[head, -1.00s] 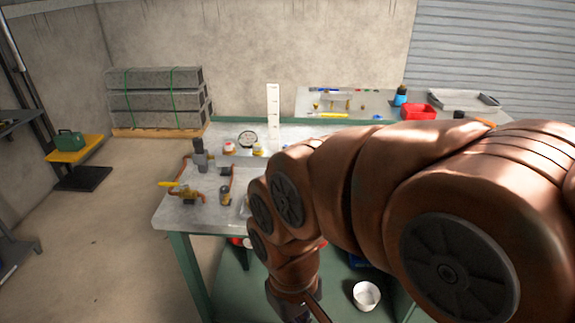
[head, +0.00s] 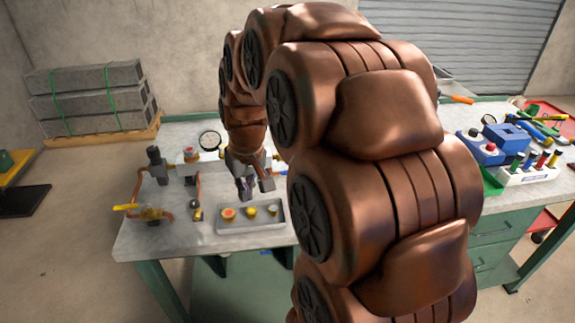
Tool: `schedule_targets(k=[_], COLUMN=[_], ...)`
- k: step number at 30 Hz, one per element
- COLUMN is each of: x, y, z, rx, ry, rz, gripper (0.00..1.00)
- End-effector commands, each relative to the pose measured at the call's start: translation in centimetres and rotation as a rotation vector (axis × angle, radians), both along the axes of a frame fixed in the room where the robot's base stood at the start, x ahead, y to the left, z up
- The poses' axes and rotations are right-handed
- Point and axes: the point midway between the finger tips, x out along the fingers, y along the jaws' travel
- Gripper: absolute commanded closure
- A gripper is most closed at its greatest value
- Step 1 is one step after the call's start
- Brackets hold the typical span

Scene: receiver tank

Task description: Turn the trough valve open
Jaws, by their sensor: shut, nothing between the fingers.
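A brass valve (head: 152,214) with a yellow lever (head: 125,207) sits near the left front corner of the grey bench top. It joins copper piping, and the lever points left. It is the only lever valve I can make out; no label on it is readable. My gripper (head: 256,191) hangs pointing down over the bench, well to the right of the valve. It is shut and empty, just above the back of a small grey tray.
The grey tray (head: 229,227) holds several small round fittings. A dark upright fitting (head: 156,165) and a pressure gauge (head: 209,140) stand behind the valve. A blue device (head: 505,138) and coloured tools lie at the right.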

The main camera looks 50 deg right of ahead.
Motion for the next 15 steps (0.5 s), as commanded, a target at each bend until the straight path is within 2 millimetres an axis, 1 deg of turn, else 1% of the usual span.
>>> schedule_targets(k=[1, 2, 3, 5, 6, 8, 9, 12, 15], x=[1.4, 2.1, 2.9, 4.0, 4.5, 5.0, 5.3, 5.7, 5.8], y=[-2.6, -4.0, -6.0, -9.0, -10.8, -13.5, -15.2, -18.4, -20.5], z=[-0.1, -0.1, -0.2, 0.0, -0.1, -0.1, -0.1, -0.2, -0.1], rx=[-0.008, -0.013, -0.021, -0.035, -0.043, -0.058, -0.069, -0.088, -0.102], ry=[-0.026, -0.039, -0.057, -0.086, -0.100, -0.122, -0.137, -0.161, -0.177], rz=[-0.034, -0.048, -0.068, -0.097, -0.115, -0.141, -0.157, -0.185, -0.201], gripper=[1.00, 1.00, 1.00, 1.00, 1.00, 1.00, 1.00, 1.00, 1.00])
